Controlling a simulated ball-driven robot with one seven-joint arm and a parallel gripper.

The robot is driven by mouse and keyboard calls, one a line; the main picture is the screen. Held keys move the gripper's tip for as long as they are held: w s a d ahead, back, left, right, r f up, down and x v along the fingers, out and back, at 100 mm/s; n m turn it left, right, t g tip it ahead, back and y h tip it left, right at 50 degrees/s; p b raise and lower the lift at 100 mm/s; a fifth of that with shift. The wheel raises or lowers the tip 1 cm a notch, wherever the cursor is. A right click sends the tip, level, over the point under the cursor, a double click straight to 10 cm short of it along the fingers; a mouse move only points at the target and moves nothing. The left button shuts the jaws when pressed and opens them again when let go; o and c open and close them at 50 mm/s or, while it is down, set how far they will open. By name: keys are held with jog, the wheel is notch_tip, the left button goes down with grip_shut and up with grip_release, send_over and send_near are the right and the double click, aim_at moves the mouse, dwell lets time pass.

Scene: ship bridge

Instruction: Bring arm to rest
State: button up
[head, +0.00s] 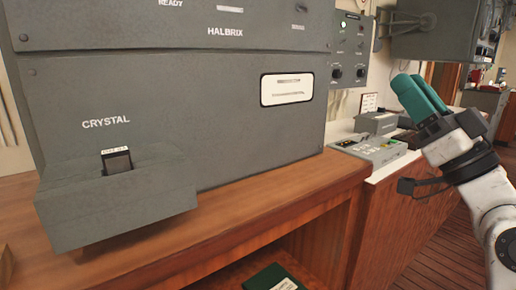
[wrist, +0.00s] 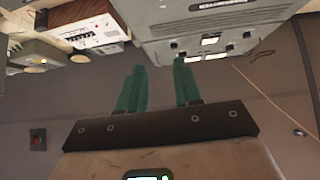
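My gripper (head: 414,82) is at the right of the head view, raised in the air with its teal fingers pointing up and to the left. In the wrist view, my gripper (wrist: 160,68) shows its two fingers apart with nothing between them. It touches nothing that I can see. My white arm comes in from the right edge of the head view.
A grey HALBRIX cabinet (head: 220,110) stands on a wooden counter (head: 240,205). A dark crystal (head: 117,161) sits in its CRYSTAL slot. A small control panel (head: 375,150) lies behind my gripper. A dark green book (head: 272,277) lies below. Floor (head: 440,245) shows at right.

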notch_tip(320, 180, down, 28)
jog(key=a+m+g+h, duration=0.2)
jog(key=m+g+h, duration=0.2)
jog(key=g+h, duration=0.25)
jog(key=s+f+g+h, duration=0.1)
jog(key=s+f+g, duration=0.1)
jog(key=s+f, duration=0.35)
jog(key=s+f+m+g+h, duration=0.1)
jog(key=s+f+g+h, duration=0.1)
jog(key=f, duration=0.6)
jog(key=s+f+g+h, duration=0.1)
jog(key=s+f+g, duration=0.15)
jog(key=f, duration=0.45)
jog(key=s+d+f+m+g+h, duration=0.1)
jog(key=s+d+f+g, duration=0.2)
jog(key=s, duration=0.5)
jog(key=s+d+f+g+h, duration=0.1)
jog(key=s+f+g+h, duration=0.15)
jog(key=s+f, duration=0.5)
jog(key=s+d+f+m+g+h, duration=0.1)
jog(key=s+d+f+g, duration=0.15)
jog(key=s, duration=0.75)
notch_tip(320, 180, up, 23)
jog(key=w+p, duration=0.1)
jog(key=p, duration=2.1)
jog(key=shift+w, duration=0.2)
jog(key=shift+a+f, duration=0.1)
jog(key=shift+f, duration=0.05)
